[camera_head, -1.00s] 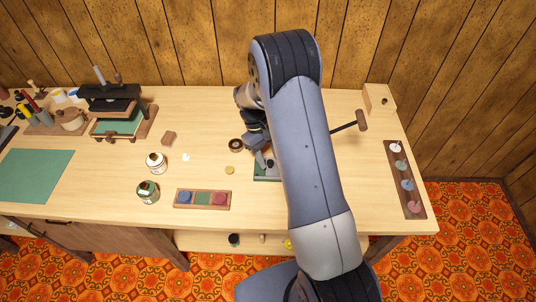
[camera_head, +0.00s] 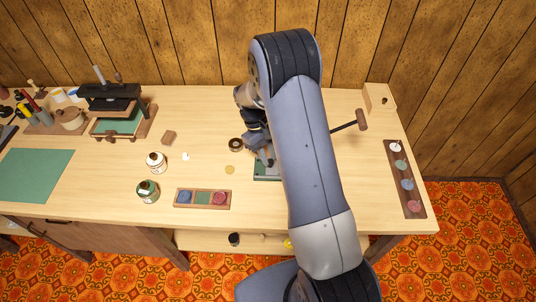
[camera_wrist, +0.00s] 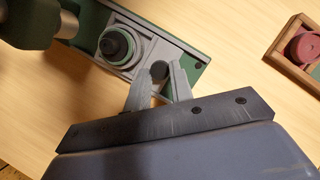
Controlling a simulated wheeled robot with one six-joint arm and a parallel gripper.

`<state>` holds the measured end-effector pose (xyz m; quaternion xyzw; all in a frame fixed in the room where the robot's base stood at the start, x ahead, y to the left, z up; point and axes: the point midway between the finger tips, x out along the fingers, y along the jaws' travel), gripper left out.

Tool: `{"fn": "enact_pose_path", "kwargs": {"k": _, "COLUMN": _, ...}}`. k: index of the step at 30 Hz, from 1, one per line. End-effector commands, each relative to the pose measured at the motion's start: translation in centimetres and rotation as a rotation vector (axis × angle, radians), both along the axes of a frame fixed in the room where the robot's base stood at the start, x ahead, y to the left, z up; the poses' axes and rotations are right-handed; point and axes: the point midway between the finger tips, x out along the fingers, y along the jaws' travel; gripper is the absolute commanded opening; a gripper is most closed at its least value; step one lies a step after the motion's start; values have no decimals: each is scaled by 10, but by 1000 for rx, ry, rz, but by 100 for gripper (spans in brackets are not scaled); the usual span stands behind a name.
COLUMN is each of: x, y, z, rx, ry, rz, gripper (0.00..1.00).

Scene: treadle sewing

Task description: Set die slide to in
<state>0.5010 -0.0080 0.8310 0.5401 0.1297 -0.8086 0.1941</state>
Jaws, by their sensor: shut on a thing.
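The die slide (camera_wrist: 152,50) is a grey plate on a green machine base (camera_wrist: 199,75) in the wrist view. A dark round die piece (camera_wrist: 117,46) stands on it. My gripper (camera_wrist: 160,76) is shut on a small dark grey knob (camera_wrist: 159,69) at the slide's near side, one finger on each side of it. In the head view my gripper (camera_head: 265,158) is over the green base (camera_head: 267,173), and my arm hides most of the machine. I cannot tell the slide's exact position.
A wooden tray (camera_head: 180,206) with coloured round pieces lies front left of the machine. A lever handle (camera_head: 362,120) sticks out at right. A rack of coloured discs (camera_head: 393,153) lies farther right.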

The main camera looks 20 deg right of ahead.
Motion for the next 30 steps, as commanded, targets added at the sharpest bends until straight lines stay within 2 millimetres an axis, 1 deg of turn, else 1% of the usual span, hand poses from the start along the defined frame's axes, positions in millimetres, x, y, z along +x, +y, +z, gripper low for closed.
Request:
{"fn": "enact_pose_path", "kwargs": {"k": 4, "x": -1, "y": -6, "z": 0, "rx": 0, "ry": -1, "rz": -2, "gripper": 0}}
{"fn": "enact_pose_path", "kwargs": {"k": 9, "x": -10, "y": -33, "z": 0, "rx": -2, "ry": -1, "rz": -5, "gripper": 0}}
{"fn": "enact_pose_path", "kwargs": {"k": 12, "x": -13, "y": -43, "z": 0, "rx": -1, "ry": -1, "rz": -1, "gripper": 0}}
{"fn": "enact_pose_path", "kwargs": {"k": 19, "x": -14, "y": -44, "z": 1, "rx": -3, "ry": 1, "rz": 1, "gripper": 0}}
{"fn": "enact_pose_path", "kwargs": {"k": 20, "x": -14, "y": -44, "z": 1, "rx": -3, "ry": 1, "rz": 1, "gripper": 23}}
{"fn": "enact_pose_path", "kwargs": {"k": 27, "x": -14, "y": -44, "z": 0, "rx": -1, "ry": 0, "rz": 0, "gripper": 42}}
{"fn": "enact_pose_path", "kwargs": {"k": 28, "x": -14, "y": -43, "z": 0, "rx": -1, "ry": 0, "rz": 0, "gripper": 44}}
{"fn": "enact_pose_path", "kwargs": {"k": 30, "x": -14, "y": -43, "z": 0, "rx": -1, "ry": 0, "rz": 0, "gripper": 44}}
